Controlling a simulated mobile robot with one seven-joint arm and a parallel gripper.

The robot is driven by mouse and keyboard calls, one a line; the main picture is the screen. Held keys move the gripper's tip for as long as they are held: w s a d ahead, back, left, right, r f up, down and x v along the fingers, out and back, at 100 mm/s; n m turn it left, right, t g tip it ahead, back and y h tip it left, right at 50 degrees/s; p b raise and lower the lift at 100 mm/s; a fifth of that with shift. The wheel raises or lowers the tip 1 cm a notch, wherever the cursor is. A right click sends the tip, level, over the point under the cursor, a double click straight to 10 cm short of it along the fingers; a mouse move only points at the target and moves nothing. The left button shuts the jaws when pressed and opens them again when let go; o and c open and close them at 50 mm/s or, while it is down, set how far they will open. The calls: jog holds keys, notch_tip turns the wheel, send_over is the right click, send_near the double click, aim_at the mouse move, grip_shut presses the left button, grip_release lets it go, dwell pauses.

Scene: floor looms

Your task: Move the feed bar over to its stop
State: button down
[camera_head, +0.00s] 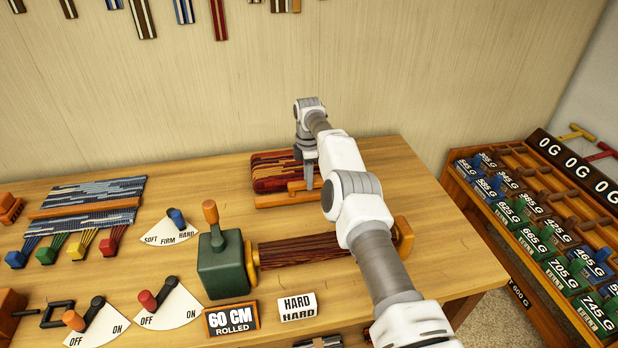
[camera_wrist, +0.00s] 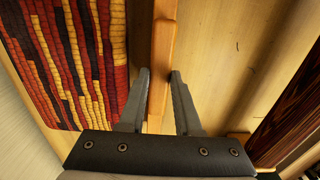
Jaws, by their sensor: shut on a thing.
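A light orange wooden bar, which I take to be the feed bar (camera_head: 272,201), lies along the front of a red, black and yellow striped cloth (camera_head: 270,171) at the back of the table. My gripper (camera_head: 308,186) is at the bar's right part, pointing down. In the wrist view, the fingers (camera_wrist: 159,74) stand on both sides of the bar (camera_wrist: 162,50), shut on it. The striped cloth (camera_wrist: 75,55) lies to the left there. My arm hides some of the table right of the bar, and I cannot make out a stop.
A dark red roller (camera_head: 298,250) with a green block (camera_head: 222,262) and upright orange handle lies in front. Lever dials (camera_head: 168,305) and signs (camera_head: 232,318) line the front edge. A blue striped cloth (camera_head: 85,190) is left. A weight rack (camera_head: 545,220) stands right.

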jog(key=shift+w+r, duration=0.2)
jog(key=shift+w, duration=0.05)
jog(key=c, duration=1.1)
grip_release()
jog(key=o, duration=0.5)
jog(key=shift+f, duration=0.1)
jog(key=shift+r, duration=0.55)
notch_tip(320, 180, up, 16)
jog(key=p, duration=1.4)
jog(key=shift+r, duration=0.15)
